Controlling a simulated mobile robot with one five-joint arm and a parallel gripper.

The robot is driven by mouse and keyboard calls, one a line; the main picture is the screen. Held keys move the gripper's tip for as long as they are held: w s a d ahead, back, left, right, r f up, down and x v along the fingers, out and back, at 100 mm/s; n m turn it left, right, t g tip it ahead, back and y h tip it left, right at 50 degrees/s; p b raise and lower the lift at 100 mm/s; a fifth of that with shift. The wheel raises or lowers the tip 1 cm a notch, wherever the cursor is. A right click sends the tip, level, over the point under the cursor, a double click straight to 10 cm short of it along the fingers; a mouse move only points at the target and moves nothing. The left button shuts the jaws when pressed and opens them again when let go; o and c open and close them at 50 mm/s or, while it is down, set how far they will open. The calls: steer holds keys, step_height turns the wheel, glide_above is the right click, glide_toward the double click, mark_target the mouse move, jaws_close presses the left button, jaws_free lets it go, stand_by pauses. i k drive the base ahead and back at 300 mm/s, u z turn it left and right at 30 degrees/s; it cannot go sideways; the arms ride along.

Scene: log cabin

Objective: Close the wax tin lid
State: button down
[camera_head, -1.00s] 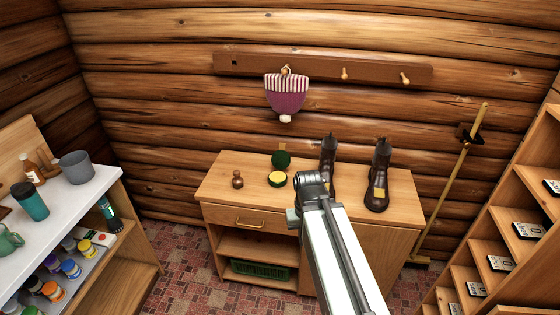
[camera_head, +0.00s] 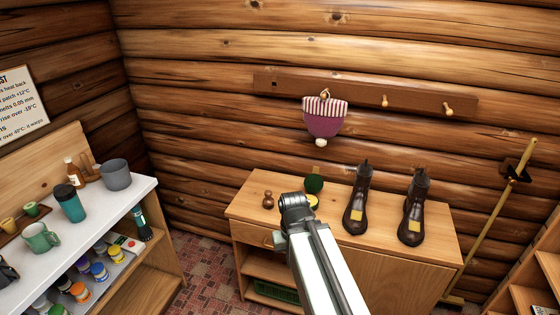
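The wax tin's dark green lid (camera_head: 314,184) stands raised at the back of the tin on the wooden cabinet. Only a small yellow part of the tin (camera_head: 313,200) shows; my arm hides most of it. My arm reaches up from the bottom of the view, and its end (camera_head: 295,205) is in front of the tin in the picture. The fingertips cannot be made out, and I cannot tell whether anything touches the tin.
A small brown wooden knob-like object (camera_head: 268,200) stands left of the tin. Two dark boots (camera_head: 357,205) (camera_head: 412,212) stand to its right on the cabinet (camera_head: 385,248). A white-topped shelf (camera_head: 92,225) with cups and jars is at left.

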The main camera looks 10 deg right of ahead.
mark_target(313, 183)
steer(key=u, duration=0.45)
steer(key=i, duration=0.8)
steer(key=u, duration=0.35)
steer(key=i, duration=0.8)
steer(key=z, duration=0.45)
